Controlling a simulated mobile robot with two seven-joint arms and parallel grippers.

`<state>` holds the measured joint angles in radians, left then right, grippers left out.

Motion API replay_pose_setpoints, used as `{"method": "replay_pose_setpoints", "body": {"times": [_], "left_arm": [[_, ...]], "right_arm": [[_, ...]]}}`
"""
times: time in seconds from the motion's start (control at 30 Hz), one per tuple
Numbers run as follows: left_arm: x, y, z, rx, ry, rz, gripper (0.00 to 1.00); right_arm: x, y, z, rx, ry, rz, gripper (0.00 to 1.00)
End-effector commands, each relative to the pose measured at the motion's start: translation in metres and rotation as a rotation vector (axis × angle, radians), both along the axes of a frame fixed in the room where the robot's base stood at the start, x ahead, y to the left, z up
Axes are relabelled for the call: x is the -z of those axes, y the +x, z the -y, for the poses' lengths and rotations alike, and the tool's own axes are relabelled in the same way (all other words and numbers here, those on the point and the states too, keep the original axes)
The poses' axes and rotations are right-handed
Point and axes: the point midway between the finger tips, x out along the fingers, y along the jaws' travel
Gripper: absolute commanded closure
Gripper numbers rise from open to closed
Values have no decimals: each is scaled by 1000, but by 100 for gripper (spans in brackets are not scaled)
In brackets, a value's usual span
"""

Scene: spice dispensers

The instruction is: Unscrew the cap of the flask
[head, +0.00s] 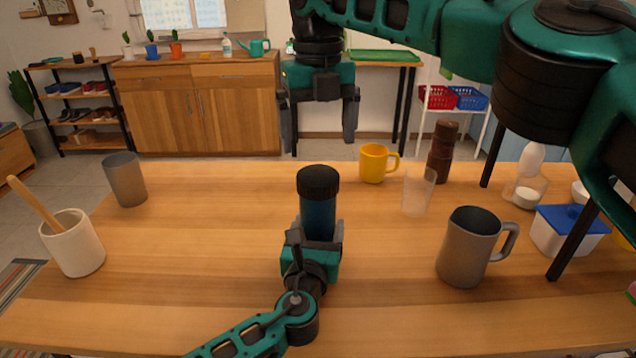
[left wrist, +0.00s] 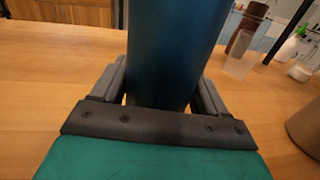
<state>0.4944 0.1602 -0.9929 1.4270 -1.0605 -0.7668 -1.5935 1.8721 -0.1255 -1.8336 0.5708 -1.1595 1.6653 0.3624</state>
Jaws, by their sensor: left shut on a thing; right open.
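The flask (head: 318,219) is dark blue and stands upright near the middle of the table. Its black cap (head: 317,180) sits on top. My left gripper (head: 318,236) is shut on the flask's body from the near side, with a finger on each side. In the left wrist view the blue flask (left wrist: 172,50) fills the space between the fingers of the left gripper (left wrist: 160,95); its cap is out of that frame. My right gripper (head: 320,130) is open and empty, fingers pointing down, above the cap and apart from it in the picture.
Right of the flask are a yellow mug (head: 373,164), a clear cup (head: 418,192), a brown grinder (head: 441,150), a grey pitcher (head: 468,250) and a blue-lidded box (head: 566,236). Left are a grey cup (head: 125,180) and a white crock (head: 75,246) with a wooden utensil. Table around the flask is clear.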

Motion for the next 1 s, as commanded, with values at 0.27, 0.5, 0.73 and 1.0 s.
{"method": "replay_pose_setpoints", "body": {"times": [0.27,0.5,0.73,1.0], "left_arm": [[1,0,0,-1,1,-1,100],[1,0,0,-1,1,-1,100],[1,0,0,-1,1,-1,100],[1,0,0,-1,1,-1,100]], "right_arm": [[0,0,0,458,0,0,3],[0,0,0,927,0,0,3],[0,0,0,1376,0,0,3],[0,0,0,1888,0,0,3]]}}
